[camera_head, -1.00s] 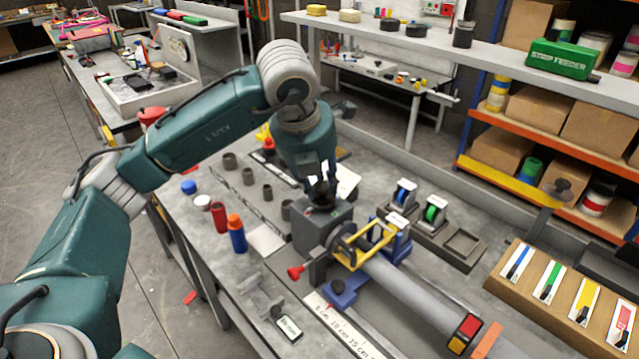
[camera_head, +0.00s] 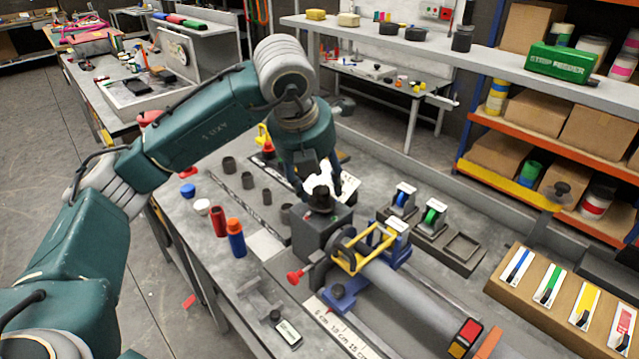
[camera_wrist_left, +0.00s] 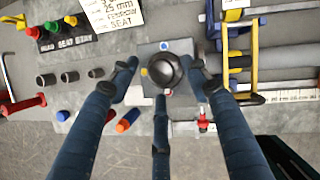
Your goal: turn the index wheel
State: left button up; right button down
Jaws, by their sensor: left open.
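The index wheel, a round black knob (camera_head: 321,198), sits on top of a grey block (camera_head: 311,242) on the workbench. In the left wrist view the knob (camera_wrist_left: 165,70) is near the centre, with blue, yellow and red marks around it on the block's top (camera_wrist_left: 150,52). My left gripper (camera_head: 320,190) points down over the knob with its fingers open. In the left wrist view its fingers (camera_wrist_left: 160,75) are spread around the knob, with visible gaps at the two sides. Whether any finger touches it I cannot tell. My right gripper is out of view.
A yellow frame (camera_head: 362,248) and a long grey tube (camera_head: 412,290) stand right of the block. A red knob (camera_head: 295,277) sticks out at its front left. Red (camera_head: 218,221) and blue-orange (camera_head: 236,238) cylinders stand to the left. Blue and green spools (camera_head: 433,214) stand behind.

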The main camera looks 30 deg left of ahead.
pick_arm(q)
jog(key=v, duration=1)
jog(key=shift+r, duration=0.4)
jog(key=shift+s, duration=0.1)
